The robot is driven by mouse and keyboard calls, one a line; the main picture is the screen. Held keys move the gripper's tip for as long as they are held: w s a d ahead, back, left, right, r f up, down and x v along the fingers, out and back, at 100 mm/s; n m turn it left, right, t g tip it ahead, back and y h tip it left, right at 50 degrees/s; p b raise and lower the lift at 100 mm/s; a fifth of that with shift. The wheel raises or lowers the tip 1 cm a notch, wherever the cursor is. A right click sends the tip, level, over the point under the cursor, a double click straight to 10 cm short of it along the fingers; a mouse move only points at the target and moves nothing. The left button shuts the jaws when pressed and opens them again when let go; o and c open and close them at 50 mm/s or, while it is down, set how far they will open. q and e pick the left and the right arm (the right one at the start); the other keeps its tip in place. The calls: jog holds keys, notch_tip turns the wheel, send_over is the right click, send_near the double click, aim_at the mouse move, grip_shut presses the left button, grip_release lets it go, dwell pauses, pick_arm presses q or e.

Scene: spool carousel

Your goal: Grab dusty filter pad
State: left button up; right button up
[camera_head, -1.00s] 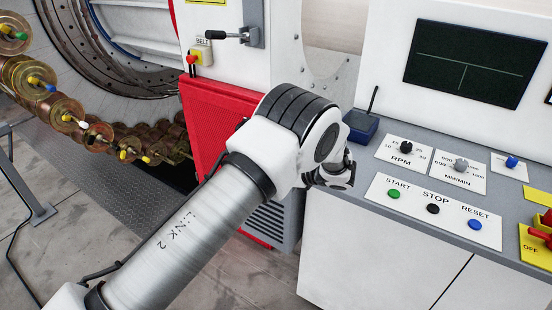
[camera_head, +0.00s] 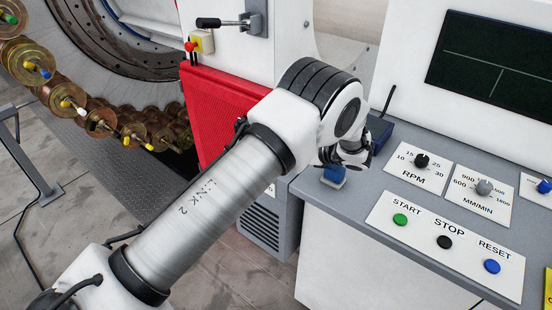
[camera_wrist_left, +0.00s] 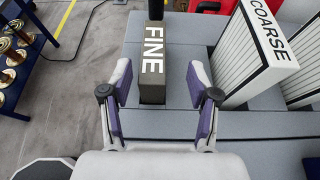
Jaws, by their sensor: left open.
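In the left wrist view a dark grey-brown block marked FINE (camera_wrist_left: 153,82) stands on a grey surface, straight ahead of my left gripper (camera_wrist_left: 159,98). The gripper's two fingers with purple pads are wide apart and empty. The block lies beyond and between them, apart from both. No block is marked dusty, but this one looks darker than the white pleated filter marked COARSE (camera_wrist_left: 257,60) at the right. In the head view my left gripper (camera_head: 347,157) is partly hidden by its wrist, over the console's left end. My right gripper is not in view.
A second pale filter (camera_wrist_left: 304,62) stands at the far right. The head view shows the console (camera_head: 300,190) with a START button (camera_head: 400,220), knobs and a dark screen (camera_head: 500,60). A small blue piece (camera_head: 334,176) shows under my gripper. A red guard (camera_head: 220,110) stands behind my arm.

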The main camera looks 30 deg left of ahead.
pick_arm(q)
jog(key=a+p, duration=0.1)
jog(key=s+a, duration=0.1)
jog(key=shift+a+p, duration=0.3)
jog(key=shift+p, duration=0.05)
jog(key=x, duration=0.1)
jog(key=p+x, duration=0.1)
jog(key=x, duration=0.1)
jog(key=shift+w+d+f, duration=0.1)
jog(key=shift+w+f, duration=0.1)
jog(key=shift+f, duration=0.1)
jog(key=shift+w+a+f, duration=0.1)
jog(key=shift+a+f, duration=0.1)
jog(key=shift+f, duration=0.05)
jog(key=shift+d+r, duration=0.1)
jog(key=c, duration=0.6)
grip_shut()
jog(key=shift+r, duration=0.1)
